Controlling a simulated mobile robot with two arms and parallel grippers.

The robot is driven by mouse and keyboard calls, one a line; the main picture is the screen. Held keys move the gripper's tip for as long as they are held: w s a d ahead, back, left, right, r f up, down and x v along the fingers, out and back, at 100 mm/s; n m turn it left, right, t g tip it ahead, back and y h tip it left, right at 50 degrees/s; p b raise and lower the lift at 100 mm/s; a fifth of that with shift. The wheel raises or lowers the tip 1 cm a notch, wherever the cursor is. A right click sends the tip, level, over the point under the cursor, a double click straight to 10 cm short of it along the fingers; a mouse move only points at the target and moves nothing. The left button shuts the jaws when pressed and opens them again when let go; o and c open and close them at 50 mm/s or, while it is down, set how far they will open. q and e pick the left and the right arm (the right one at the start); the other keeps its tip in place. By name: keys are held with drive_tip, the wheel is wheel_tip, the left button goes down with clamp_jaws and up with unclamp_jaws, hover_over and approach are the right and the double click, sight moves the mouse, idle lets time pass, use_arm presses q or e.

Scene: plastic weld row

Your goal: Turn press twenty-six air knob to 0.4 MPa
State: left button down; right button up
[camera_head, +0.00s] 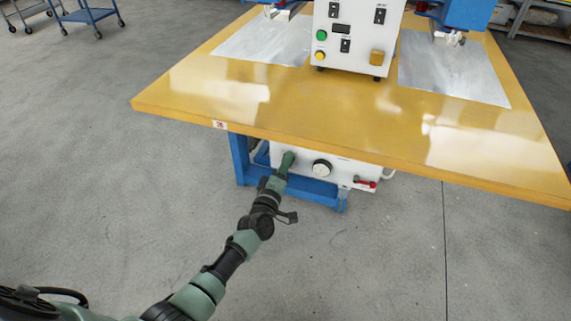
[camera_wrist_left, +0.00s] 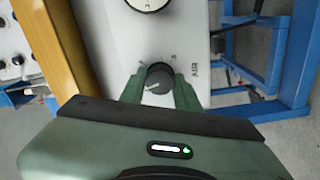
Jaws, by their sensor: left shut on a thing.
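The air knob (camera_wrist_left: 158,79) is a dark round knob with a light pointer line on a white panel, seen in the left wrist view. My left gripper (camera_wrist_left: 158,92) has its two green fingers on either side of the knob, shut on it. In the head view my left gripper (camera_head: 287,160) reaches the white panel (camera_head: 345,172) under the table's front edge and hides the knob. A round gauge (camera_head: 322,168) sits right of it; part of its dial (camera_wrist_left: 150,3) shows at the wrist view's top edge, too cut off to read. My right gripper does not show.
The yellow tabletop (camera_head: 330,128) overhangs the panel. A red-handled valve (camera_head: 365,183) sits at the panel's right end. Blue frame legs (camera_head: 238,158) stand beside the panel. A white control box (camera_head: 352,50) stands on the table. The floor in front is clear.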

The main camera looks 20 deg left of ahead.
use_arm(q)
drive_tip(key=c, duration=1)
unclamp_jaws()
drive_tip(key=shift+c, duration=0.2)
drive_tip(key=s+p, duration=0.1)
drive_tip(key=s, duration=0.6)
drive_tip(key=shift+s+p, duration=0.3)
drive_tip(key=shift+s, duration=0.1)
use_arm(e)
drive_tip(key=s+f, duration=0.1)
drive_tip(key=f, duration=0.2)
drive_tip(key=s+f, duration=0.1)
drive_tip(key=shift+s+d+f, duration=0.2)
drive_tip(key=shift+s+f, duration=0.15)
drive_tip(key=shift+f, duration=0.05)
use_arm(q)
drive_tip(key=shift+f, duration=0.1)
